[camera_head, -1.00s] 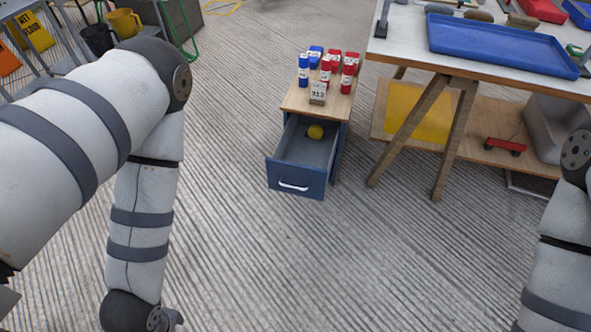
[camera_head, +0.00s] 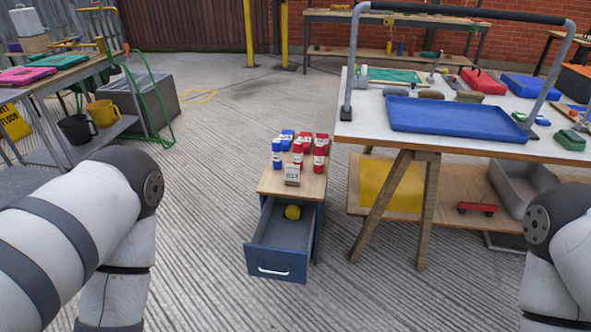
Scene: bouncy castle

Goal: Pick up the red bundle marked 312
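Several red and blue bundles stand on the wooden top of a small blue drawer cabinet (camera_head: 312,186). A red bundle (camera_head: 298,154) is in the middle of the front row, with another red bundle (camera_head: 319,156) to its right and a blue bundle (camera_head: 277,154) to its left. More red and blue ones are behind them. A small pale card (camera_head: 292,174) with dark digits stands in front of the middle red bundle; the digits are too small to read surely. Both my arms show at the lower left and right edges, away from the cabinet. Neither gripper is in view.
A white-topped trestle table (camera_head: 362,116) with a blue tray (camera_head: 455,135) stands close on the right. The concrete floor (camera_head: 205,215) left of the cabinet is clear.

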